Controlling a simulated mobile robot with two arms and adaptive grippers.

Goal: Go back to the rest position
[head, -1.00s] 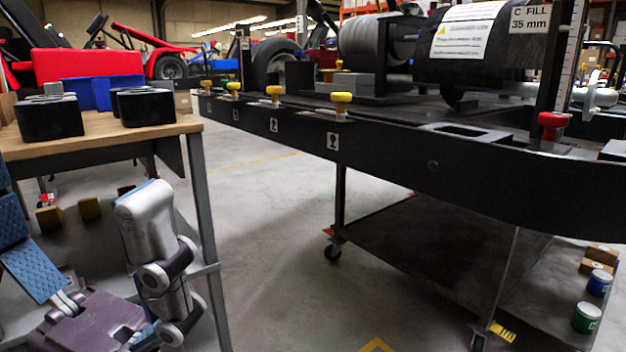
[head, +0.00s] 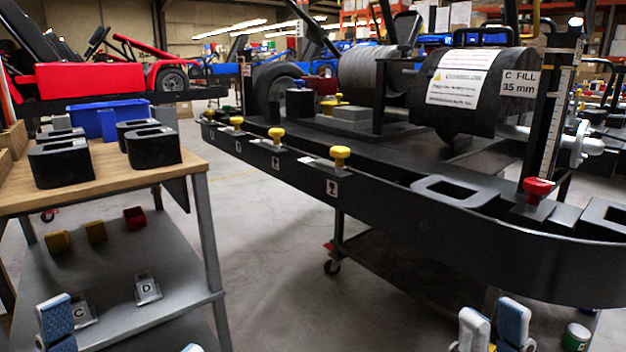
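My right gripper (head: 493,324) is at the bottom right. Its two pale fingers, one showing a blue ribbed pad, stand apart with nothing between them. It is in front of the black kart stand (head: 460,240). My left gripper (head: 124,331) is low at the bottom left, in front of the workbench's lower shelf. One blue-padded finger shows, with only the tip of the other far to its right. The fingers are wide apart and I see nothing held. The rest of both grippers is cut off by the bottom edge.
The wooden-topped workbench (head: 97,182) at left carries black holders (head: 152,147) and a blue bin (head: 104,119). Its grey lower shelf (head: 120,262) holds small bins and labelled plates. A green can (head: 576,337) is low right. Clear floor (head: 258,250) lies between bench and stand.

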